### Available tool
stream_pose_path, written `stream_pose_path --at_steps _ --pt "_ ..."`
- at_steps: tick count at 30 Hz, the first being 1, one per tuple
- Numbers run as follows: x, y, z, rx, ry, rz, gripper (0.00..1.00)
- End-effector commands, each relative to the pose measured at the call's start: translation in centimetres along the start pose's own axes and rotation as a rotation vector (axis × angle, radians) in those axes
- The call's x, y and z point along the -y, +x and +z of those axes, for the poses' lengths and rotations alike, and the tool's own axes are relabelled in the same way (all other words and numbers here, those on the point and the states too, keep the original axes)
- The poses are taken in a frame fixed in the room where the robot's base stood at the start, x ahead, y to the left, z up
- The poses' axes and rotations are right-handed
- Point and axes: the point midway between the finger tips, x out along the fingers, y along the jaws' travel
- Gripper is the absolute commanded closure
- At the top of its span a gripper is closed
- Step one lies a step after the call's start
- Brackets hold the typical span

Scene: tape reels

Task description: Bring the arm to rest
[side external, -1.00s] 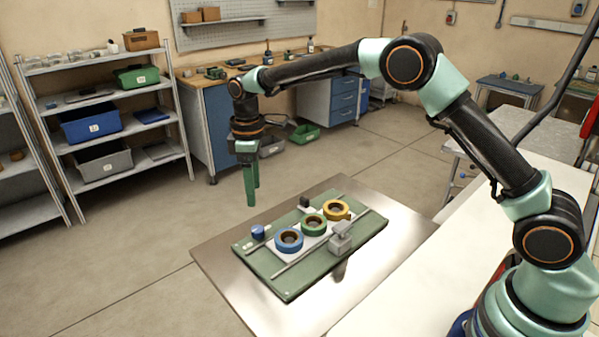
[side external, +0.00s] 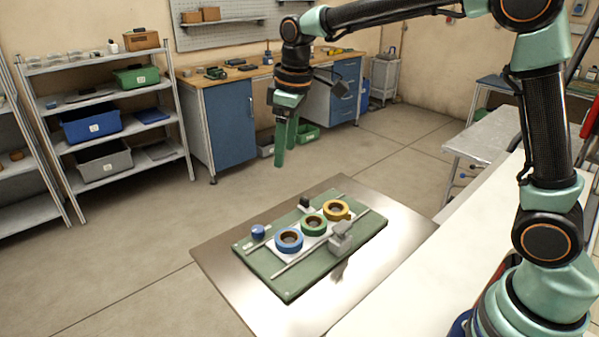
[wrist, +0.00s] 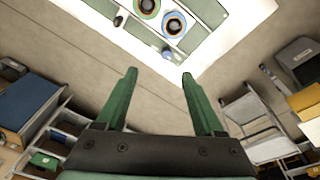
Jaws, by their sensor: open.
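My gripper (side external: 285,147) hangs with its green fingers pointing down, in the air above and behind the metal table. It is open and empty; in the wrist view my gripper (wrist: 158,75) shows a clear gap between its two fingers. A blue tape reel (side external: 289,240), a green tape reel (side external: 314,225) and a yellow tape reel (side external: 336,210) sit in a row on a pale plate on the green board (side external: 290,289). The blue reel (wrist: 174,24) and the green reel (wrist: 147,6) also show at the top of the wrist view.
A grey metal block (side external: 341,238) and a small blue knob (side external: 258,232) stand on the board. The board lies on the metal table (side external: 225,262). A white bench (side external: 420,290) runs at right. Shelves (side external: 100,118) and a blue cabinet (side external: 230,125) stand behind; open floor lies between.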

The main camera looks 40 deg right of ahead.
Motion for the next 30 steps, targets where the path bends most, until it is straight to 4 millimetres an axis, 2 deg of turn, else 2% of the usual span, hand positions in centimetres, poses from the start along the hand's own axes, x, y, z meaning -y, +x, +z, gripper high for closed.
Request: stream_pose_path --at_steps 1,6,12,21,24,30 --pt "0.0 -1.3 1.2 -0.024 0.036 0.012 0.3" --pt "0.3 -4.0 5.1 -0.088 0.155 0.042 0.3" --pt "1.3 -5.8 9.9 -0.167 0.294 0.073 0.3" --pt "2.9 -5.5 16.3 -0.28 0.482 0.107 0.3" --pt "3.3 -5.1 17.5 -0.303 0.52 0.112 0.3" --pt "3.6 -4.6 18.4 -0.32 0.55 0.115 0.3"
